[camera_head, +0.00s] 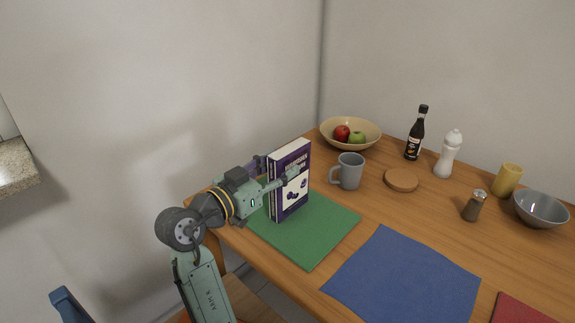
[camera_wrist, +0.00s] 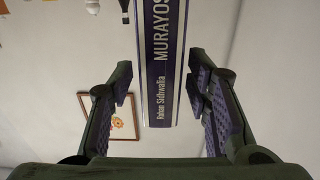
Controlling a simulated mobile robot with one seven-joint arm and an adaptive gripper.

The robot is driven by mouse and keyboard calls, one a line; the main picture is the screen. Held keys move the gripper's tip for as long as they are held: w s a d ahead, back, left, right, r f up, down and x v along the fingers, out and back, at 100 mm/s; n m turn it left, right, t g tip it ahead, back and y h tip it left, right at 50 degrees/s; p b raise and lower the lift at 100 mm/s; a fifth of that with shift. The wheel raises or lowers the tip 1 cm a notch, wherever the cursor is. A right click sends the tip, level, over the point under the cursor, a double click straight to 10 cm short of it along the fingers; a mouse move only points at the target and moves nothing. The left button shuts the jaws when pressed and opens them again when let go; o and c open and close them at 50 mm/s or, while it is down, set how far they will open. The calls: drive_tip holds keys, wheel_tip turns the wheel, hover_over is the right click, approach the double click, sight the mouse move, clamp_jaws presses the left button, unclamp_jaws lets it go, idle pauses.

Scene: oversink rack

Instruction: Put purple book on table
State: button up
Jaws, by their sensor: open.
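The purple book (camera_head: 290,180) stands upright on the green mat (camera_head: 318,233) on the wooden table (camera_head: 372,213). Its cover is purple with a pale panel, and its pages are white. My gripper (camera_head: 275,177) is open at the book, with one finger in front of the cover and the other partly hidden behind the book. In the wrist view, the book's spine (camera_wrist: 160,62) with white lettering shows between the two open fingers of my gripper (camera_wrist: 160,85). A gap shows on each side of the spine.
A grey mug (camera_head: 350,171) stands close to the right of the book. Behind are a fruit bowl (camera_head: 366,137), dark bottle (camera_head: 414,135), white bottle (camera_head: 449,156) and coaster (camera_head: 401,180). A shaker (camera_head: 474,206), yellow cup (camera_head: 507,180) and grey bowl (camera_head: 540,210) stand right. A blue mat (camera_head: 405,283) lies bare in front.

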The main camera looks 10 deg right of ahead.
drive_tip(key=b+v, duration=0.1)
drive_tip(key=v, duration=0.7)
drive_tip(key=shift+s+a+b, duration=0.2)
drive_tip(key=shift+a+b, duration=0.05)
drive_tip(key=shift+b, duration=0.1)
